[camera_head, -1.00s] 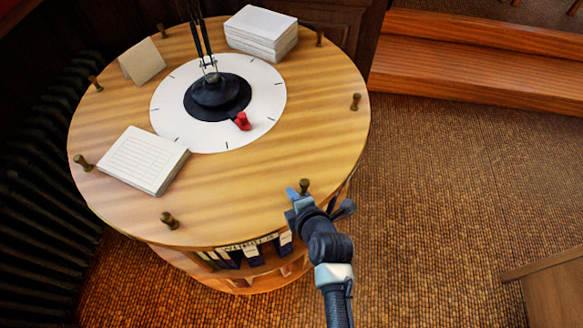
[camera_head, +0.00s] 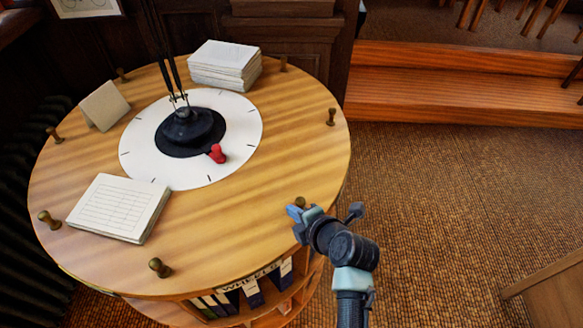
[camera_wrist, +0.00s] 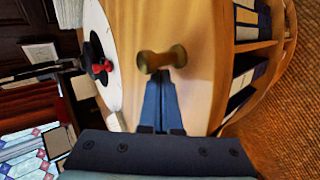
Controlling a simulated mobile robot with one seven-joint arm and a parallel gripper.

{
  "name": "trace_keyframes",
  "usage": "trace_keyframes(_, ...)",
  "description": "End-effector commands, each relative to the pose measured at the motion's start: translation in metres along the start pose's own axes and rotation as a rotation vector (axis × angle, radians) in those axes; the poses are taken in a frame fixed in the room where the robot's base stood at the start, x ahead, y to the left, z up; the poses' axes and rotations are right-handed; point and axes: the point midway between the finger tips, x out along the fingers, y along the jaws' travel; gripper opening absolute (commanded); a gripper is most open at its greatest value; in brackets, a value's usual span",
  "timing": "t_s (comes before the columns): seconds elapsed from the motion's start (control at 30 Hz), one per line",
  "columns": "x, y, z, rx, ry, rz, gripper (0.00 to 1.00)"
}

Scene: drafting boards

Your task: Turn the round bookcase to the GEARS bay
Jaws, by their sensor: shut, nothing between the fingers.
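The round bookcase (camera_head: 250,225) has a light wooden top with brass knobs around its rim. A bay below, labelled WHEELS (camera_head: 262,274), faces the front and holds dark binders. No GEARS label is readable. A white dial (camera_head: 240,110) with tick marks lies on top, with a red pointer (camera_head: 217,153) towards the front right. My gripper (camera_head: 297,211) is at the front right rim, beside a brass knob (camera_head: 300,202). In the wrist view its blue fingers (camera_wrist: 161,102) are shut and empty, their tips at that knob (camera_wrist: 161,60); I cannot tell whether they touch.
Paper stacks (camera_head: 120,208) (camera_head: 225,64) and a folded card (camera_head: 105,105) rest on the top. A black lamp base (camera_head: 190,130) stands at the dial's centre. A wooden step (camera_head: 450,85) is at the back right. Carpet (camera_head: 440,200) to the right is clear.

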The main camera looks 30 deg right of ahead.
Motion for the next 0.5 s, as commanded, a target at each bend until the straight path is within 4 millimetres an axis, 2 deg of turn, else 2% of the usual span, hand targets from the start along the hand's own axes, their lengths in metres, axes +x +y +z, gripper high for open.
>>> trace_keyframes(0.17, 0.003, 0.000, 0.004, 0.000, 0.001, 0.002, 0.00)
trace_keyframes(0.5, 0.014, 0.006, 0.046, -0.022, 0.025, 0.006, 0.00)
